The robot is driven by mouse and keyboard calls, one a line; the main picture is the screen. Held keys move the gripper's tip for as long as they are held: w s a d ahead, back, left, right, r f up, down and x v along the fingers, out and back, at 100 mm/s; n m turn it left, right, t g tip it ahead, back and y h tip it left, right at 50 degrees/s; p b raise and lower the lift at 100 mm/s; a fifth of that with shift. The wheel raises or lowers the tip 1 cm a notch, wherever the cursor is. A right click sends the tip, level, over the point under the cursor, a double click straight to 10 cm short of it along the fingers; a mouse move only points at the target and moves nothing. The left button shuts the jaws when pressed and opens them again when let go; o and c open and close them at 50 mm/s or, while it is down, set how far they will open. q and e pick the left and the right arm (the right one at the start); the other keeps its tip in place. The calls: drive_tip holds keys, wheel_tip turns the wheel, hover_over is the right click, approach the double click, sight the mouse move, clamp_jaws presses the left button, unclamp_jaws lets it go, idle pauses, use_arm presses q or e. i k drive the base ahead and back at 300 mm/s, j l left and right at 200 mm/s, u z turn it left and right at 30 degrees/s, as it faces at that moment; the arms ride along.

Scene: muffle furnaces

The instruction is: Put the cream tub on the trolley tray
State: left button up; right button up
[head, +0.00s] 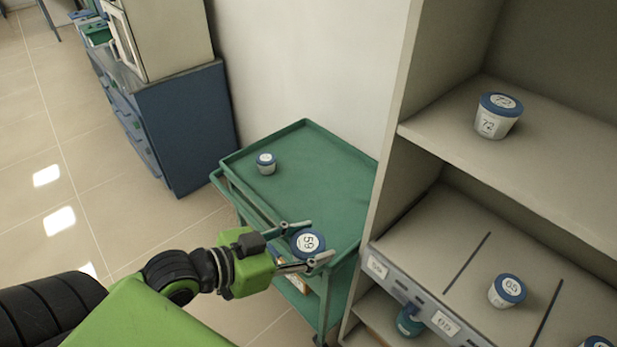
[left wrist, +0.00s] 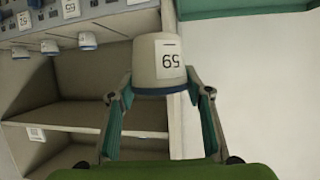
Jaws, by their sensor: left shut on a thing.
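My left gripper (head: 316,243) is shut on a cream tub (head: 307,242) with a blue lid, and the lid label reads 59. In the head view, the held tub shows over the front part of the green trolley tray (head: 315,180); its height above it is hard to tell. In the left wrist view, the tub (left wrist: 157,60) sits between the two fingers of the gripper (left wrist: 160,85), and its label shows upside down. My right gripper is in neither view.
Another small blue-lidded tub (head: 266,164) stands near the tray's far left corner. The rest of the tray is bare. A shelf unit (head: 393,135) rises close at the right, bearing tub 72 (head: 497,116) and tub 65 (head: 507,291). A blue cabinet (head: 190,125) stands behind at left.

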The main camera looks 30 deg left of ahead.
sight(330, 212)
drive_tip(key=j+z, duration=0.25)
drive_tip(key=j, duration=0.2)
drive_tip(key=j+z, duration=0.25)
drive_tip(key=j, duration=0.25)
drive_tip(key=j+z, duration=0.3)
drive_tip(key=j, duration=0.15)
drive_tip(key=k+j+z, duration=0.25)
drive_tip(key=j, duration=0.2)
drive_tip(key=j+z, duration=0.25)
drive_tip(key=j, duration=0.2)
drive_tip(key=i+j+z, duration=0.25)
drive_tip(key=j, duration=0.25)
drive_tip(key=j+z, duration=0.25)
drive_tip(key=j, duration=0.25)
